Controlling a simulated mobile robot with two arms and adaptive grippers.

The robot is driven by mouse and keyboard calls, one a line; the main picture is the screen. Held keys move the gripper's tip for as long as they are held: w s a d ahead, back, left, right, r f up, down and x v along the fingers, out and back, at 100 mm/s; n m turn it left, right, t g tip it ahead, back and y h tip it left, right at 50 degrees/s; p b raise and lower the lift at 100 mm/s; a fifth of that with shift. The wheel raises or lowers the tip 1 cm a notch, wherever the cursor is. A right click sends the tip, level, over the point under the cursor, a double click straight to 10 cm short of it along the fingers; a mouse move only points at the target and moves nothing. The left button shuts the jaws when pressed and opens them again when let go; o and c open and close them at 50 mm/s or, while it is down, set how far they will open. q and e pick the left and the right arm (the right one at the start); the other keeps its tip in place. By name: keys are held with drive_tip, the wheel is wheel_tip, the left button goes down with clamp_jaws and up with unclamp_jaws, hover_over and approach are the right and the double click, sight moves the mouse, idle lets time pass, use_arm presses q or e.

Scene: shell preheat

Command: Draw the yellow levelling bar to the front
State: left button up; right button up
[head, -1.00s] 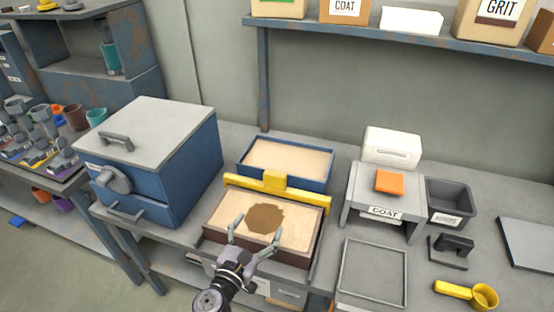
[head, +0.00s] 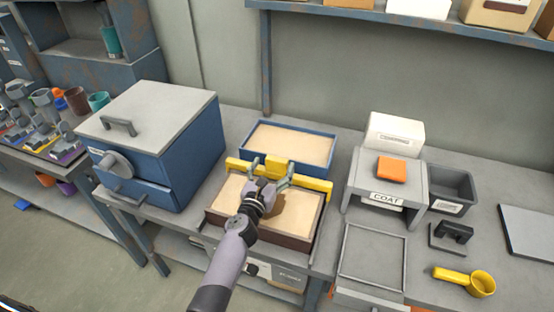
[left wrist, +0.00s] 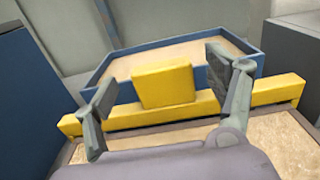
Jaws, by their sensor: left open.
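The yellow levelling bar (head: 312,183) lies across the back of the brown sand box (head: 226,192), with a raised yellow block at its middle. In the left wrist view the bar (left wrist: 281,90) runs across the picture, its block (left wrist: 165,86) in the centre. My left gripper (head: 270,170) is open over the sand box. Its fingers stand to either side of the block, and in the left wrist view the gripper (left wrist: 165,95) shows gaps between fingers and block. My arm hides part of the sand. My right gripper is out of view.
A blue-framed sand tray (head: 290,142) sits just behind the bar. A blue oven-like box (head: 160,145) stands to the left. To the right are a grey COAT stand (head: 387,187), an empty grey frame (head: 373,255) and a yellow scoop (head: 480,283).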

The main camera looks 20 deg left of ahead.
sight(276, 162)
use_arm(q)
drive_tip(key=shift+w+d+b, duration=0.1)
drive_tip(key=shift+w+b, duration=0.2)
drive_tip(key=shift+w, duration=1.7)
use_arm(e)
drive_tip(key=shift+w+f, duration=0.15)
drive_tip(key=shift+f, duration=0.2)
use_arm(q)
drive_tip(key=shift+c, duration=0.3)
